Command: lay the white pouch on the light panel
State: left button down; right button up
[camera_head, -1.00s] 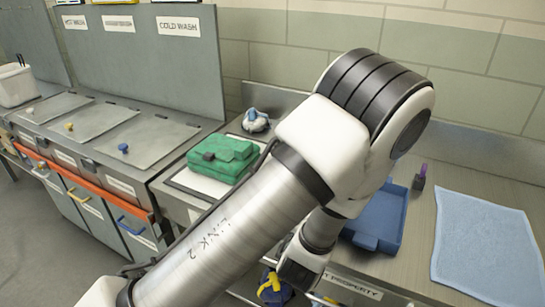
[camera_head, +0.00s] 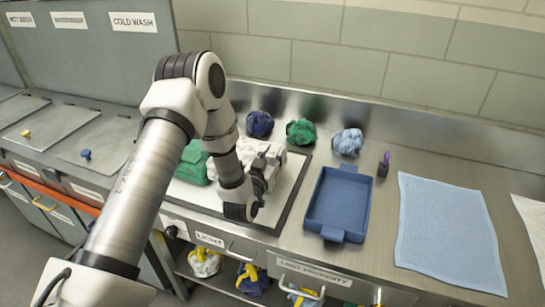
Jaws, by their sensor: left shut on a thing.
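The white pouch (camera_head: 268,152) is at the back of the light panel, partly hidden behind my left arm. The light panel (camera_head: 289,189) is a pale surface in a dark frame, set on the steel counter. My left gripper (camera_head: 262,177) is shut on the white pouch at its near right side. The fingertips are small and partly hidden. I cannot tell whether the pouch rests fully on the panel. A green pouch (camera_head: 193,166) lies at the panel's left, partly behind the arm. My right gripper is not in view.
A blue tray (camera_head: 338,205) stands right of the panel, beside a light blue towel (camera_head: 447,235). Dark blue (camera_head: 260,124), green (camera_head: 301,132) and light blue (camera_head: 347,142) bundles sit along the back. A small purple-topped item (camera_head: 384,164) stands behind the tray.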

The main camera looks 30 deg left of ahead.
pick_arm(q)
jog(key=f, duration=0.2)
jog(key=shift+w+f, duration=0.2)
jog(key=shift+f, duration=0.2)
jog(key=shift+w+f, duration=0.1)
jog(key=shift+s+d+f, duration=0.1)
jog(key=shift+s, duration=0.15)
jog(key=shift+f+b, duration=0.4)
jog(key=shift+b, duration=0.1)
jog(key=shift+r, duration=0.1)
jog(key=c, duration=0.8)
grip_release()
